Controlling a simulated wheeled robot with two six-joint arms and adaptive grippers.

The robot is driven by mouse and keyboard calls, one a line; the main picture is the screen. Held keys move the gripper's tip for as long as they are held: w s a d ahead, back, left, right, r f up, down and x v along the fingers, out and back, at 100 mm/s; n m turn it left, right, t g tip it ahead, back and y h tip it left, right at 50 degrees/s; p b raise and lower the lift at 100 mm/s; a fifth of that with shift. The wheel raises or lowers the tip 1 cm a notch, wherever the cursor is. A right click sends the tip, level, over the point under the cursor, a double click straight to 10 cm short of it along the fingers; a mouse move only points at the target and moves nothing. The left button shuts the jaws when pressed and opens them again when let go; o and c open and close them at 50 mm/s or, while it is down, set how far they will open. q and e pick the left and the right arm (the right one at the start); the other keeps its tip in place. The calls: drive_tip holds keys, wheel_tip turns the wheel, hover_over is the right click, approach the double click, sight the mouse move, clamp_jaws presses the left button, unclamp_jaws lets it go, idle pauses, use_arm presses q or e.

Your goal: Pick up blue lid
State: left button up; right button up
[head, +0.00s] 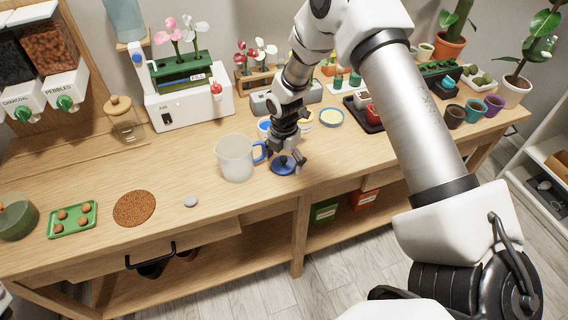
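The blue lid (282,168) is a small round disc on the wooden table, near the front edge and just right of the mug. My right gripper (289,159) comes down from above and is right over the lid, with its fingers spread apart. The fingers and wrist cover part of the lid's far side. I cannot tell whether a fingertip touches it. My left gripper is not in view.
A translucent mug (236,158) with a blue handle stands close to the left of the lid. A grey pebble (191,202) and a brown round mat (134,208) lie further left. A black tray (366,117) with pots stands to the right. Table space right of the lid is clear.

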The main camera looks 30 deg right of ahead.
drive_tip(key=c, duration=0.5)
drive_tip(key=shift+f, duration=0.1)
